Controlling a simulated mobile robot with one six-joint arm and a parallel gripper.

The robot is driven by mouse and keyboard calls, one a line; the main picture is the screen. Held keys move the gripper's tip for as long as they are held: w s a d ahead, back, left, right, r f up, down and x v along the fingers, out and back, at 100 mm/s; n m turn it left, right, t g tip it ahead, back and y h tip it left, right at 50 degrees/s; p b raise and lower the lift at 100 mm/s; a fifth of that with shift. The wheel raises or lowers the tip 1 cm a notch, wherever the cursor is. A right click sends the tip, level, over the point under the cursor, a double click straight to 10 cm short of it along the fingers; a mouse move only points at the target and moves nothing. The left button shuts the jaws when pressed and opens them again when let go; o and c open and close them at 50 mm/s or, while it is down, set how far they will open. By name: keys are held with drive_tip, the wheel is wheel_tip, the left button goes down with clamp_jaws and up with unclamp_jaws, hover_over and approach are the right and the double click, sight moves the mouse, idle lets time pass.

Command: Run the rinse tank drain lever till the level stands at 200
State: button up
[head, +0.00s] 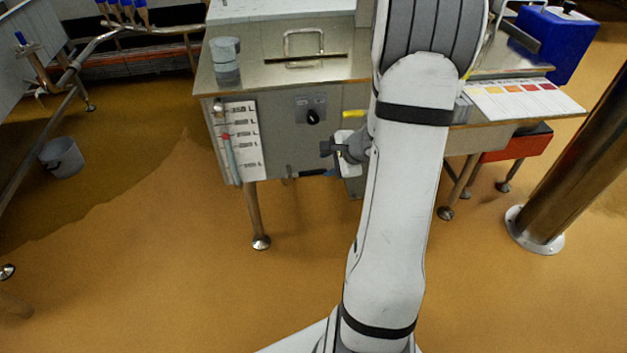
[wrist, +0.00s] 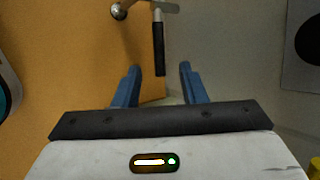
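The rinse tank (head: 275,140) is a steel box on legs, left of my arm in the head view. The drain lever (wrist: 159,48) has a black handle on a metal stem in the wrist view. My gripper (wrist: 160,72) is open, with its blue fingers on either side of the handle's near end in the picture; I see no contact. In the head view, my arm partly hides the tank's right side.
A black knob (head: 312,117) is on the tank front. A grey cylinder (head: 225,60) and a lid handle (head: 304,43) are on top. A bucket (head: 62,157) stands at left, a steel post (head: 570,160) at right. The floor in front is clear.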

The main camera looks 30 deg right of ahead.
sight(313, 172)
drive_tip(key=b+x, duration=0.1)
drive_tip(key=x, duration=0.4)
drive_tip(key=b+x, duration=0.1)
drive_tip(key=x, duration=0.2)
drive_tip(key=shift+d+f+b, duration=0.25)
drive_tip(key=shift+d+b, duration=0.05)
drive_tip(key=shift+c, duration=0.6)
clamp_jaws()
drive_tip(key=shift+a, duration=0.1)
